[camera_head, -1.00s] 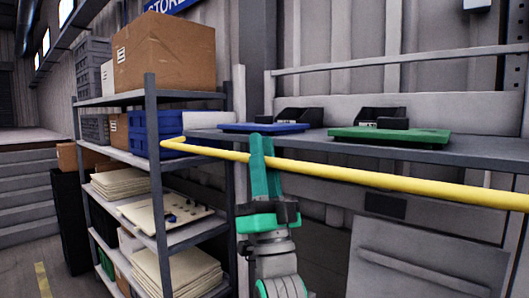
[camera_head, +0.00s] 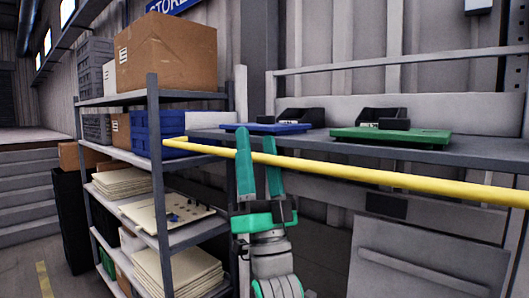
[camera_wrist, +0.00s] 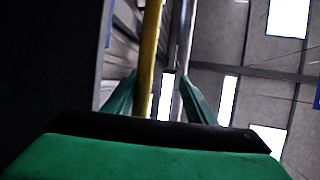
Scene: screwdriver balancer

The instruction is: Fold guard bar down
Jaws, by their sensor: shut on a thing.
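The yellow guard bar (camera_head: 400,182) runs level across the front of the grey workbench, from the far left towards the near right. It also shows in the wrist view (camera_wrist: 149,50), passing between my two green fingers and closer to the left one. My gripper (camera_head: 257,138) points up, with its fingertips reaching a little above the bar near its far left end. It is shut on the bar, one finger on either side. Exactly where the fingers touch the bar is hard to make out.
A blue tray (camera_head: 262,128) and a green tray (camera_head: 400,137) lie on the workbench (camera_head: 310,142) behind the bar. A grey shelf rack (camera_head: 155,150) with boxes and sheets stands left of my gripper. A grey cabinet (camera_head: 430,265) is below the bar at right.

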